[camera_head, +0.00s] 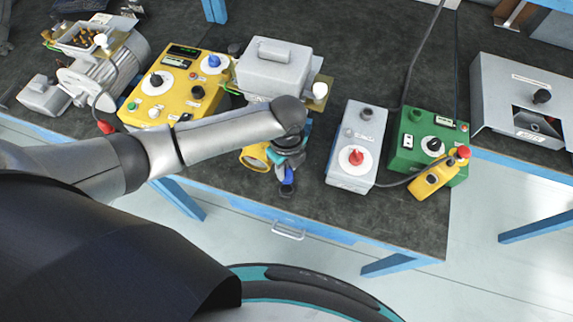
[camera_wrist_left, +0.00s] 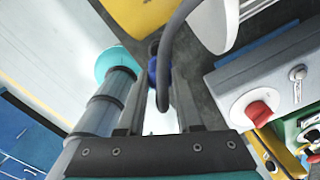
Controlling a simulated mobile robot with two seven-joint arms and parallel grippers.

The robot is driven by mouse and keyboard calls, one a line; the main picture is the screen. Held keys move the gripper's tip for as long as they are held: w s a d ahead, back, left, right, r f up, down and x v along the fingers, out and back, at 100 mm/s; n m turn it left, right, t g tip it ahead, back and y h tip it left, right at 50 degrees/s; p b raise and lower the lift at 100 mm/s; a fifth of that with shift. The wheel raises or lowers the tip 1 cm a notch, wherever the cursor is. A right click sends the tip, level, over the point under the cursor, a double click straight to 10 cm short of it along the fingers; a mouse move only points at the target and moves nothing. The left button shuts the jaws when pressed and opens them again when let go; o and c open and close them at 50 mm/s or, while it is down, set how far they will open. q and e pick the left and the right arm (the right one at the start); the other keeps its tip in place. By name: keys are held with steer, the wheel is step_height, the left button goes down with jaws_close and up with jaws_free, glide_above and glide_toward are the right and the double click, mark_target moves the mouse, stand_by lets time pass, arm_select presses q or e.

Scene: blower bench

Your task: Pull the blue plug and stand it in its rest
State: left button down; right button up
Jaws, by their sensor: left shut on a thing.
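My left gripper (camera_head: 288,172) is shut on the blue plug (camera_head: 288,178) above the front part of the bench, left of the grey box with a red knob. The plug also shows in the left wrist view (camera_wrist_left: 158,70), between the fingertips of my left gripper (camera_wrist_left: 158,92). A grey cable (camera_wrist_left: 177,32) curves away from the plug. A small dark round piece (camera_head: 287,191) shows just below the plug; I cannot tell whether it is the rest or whether they touch. My right gripper is not in view.
The grey box (camera_head: 349,173) and a green box (camera_head: 424,140) stand to the right, with a yellow pendant (camera_head: 430,180) beside them. A yellow control box (camera_head: 165,108) and a motor (camera_head: 100,75) stand to the left. Dark bench top near the front right edge is clear.

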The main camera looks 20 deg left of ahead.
mark_target(286, 180)
arm_select(q)
steer(key=shift+r+p, duration=0.1)
steer(key=shift+p, duration=0.25)
steer(key=shift+n, duration=0.3)
steer(key=shift+f+b, duration=1.45)
steer(key=shift+f, duration=0.9)
steer(key=shift+p, duration=0.3)
steer(key=shift+f+b, duration=0.9)
steer(key=shift+f, duration=0.35)
steer(key=c, duration=0.5)
jaws_free()
steer(key=shift+r, duration=0.1)
